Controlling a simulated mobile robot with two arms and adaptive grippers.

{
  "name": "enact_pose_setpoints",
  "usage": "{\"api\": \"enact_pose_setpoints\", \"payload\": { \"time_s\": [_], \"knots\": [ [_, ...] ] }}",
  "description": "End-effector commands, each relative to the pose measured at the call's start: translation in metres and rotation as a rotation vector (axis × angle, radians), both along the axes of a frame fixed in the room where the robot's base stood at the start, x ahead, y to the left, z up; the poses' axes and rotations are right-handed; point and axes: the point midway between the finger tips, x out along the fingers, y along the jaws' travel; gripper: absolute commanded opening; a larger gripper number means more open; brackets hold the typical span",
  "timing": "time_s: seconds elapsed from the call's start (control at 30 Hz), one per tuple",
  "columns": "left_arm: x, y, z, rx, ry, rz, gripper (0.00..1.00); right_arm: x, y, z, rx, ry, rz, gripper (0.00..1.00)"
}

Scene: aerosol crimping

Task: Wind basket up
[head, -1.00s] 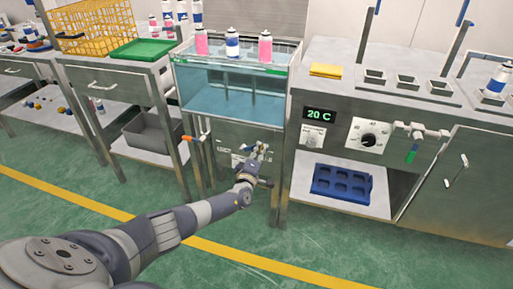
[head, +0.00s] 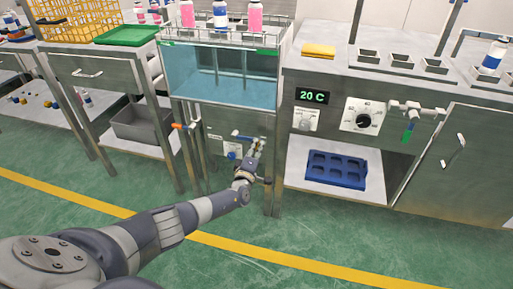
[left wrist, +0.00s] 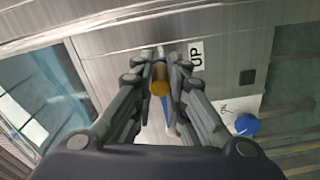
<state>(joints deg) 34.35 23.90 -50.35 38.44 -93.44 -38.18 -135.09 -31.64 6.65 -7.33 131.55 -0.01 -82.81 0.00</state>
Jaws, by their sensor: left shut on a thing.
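A wire basket (head: 222,38) with pink and white-blue spray cans stands at the top of the glass-fronted water tank (head: 215,85). The cans sit above the tank rim. My left gripper (head: 256,147) is at the tank's lower front panel, at a crank with a blue arm (head: 243,137). In the left wrist view its fingers (left wrist: 160,78) are closed around the crank's brass-coloured handle (left wrist: 160,86), with the blue arm beneath. An "UP" label (left wrist: 197,55) is on the panel beside it. The fingers hide part of the crank. My right gripper is not in view.
A blue knob (head: 232,155) sits on the panel close to the crank. An orange-handled valve (head: 180,126) is left of the panel. A steel bench (head: 290,125) with a 20 C display stands close on the right. Open green floor lies in front.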

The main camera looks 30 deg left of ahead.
Motion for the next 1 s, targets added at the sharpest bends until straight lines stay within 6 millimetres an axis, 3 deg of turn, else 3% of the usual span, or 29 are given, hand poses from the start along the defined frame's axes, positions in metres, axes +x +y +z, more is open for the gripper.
{"api": "enact_pose_setpoints", "payload": {
  "time_s": [0.03, 0.53, 0.57, 0.63, 1.0],
  "knots": [
    [-0.0012, -0.0083, -0.0081, -0.006, 0.013, -0.014, 0.0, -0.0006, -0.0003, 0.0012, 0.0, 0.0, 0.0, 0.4],
    [-0.0023, -0.008, -0.0105, -0.007, 0.016, -0.013, 0.0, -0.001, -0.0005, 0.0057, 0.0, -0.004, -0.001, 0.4],
    [-0.0024, -0.008, -0.0106, -0.007, 0.017, -0.013, 0.2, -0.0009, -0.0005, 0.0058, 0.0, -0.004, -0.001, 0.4],
    [-0.0025, -0.0076, -0.0105, -0.006, 0.016, -0.013, 0.35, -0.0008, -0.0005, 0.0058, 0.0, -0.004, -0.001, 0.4],
    [-0.002, -0.0027, -0.006, -0.003, 0.008, -0.005, 0.35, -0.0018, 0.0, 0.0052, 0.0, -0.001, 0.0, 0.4]
  ]
}}
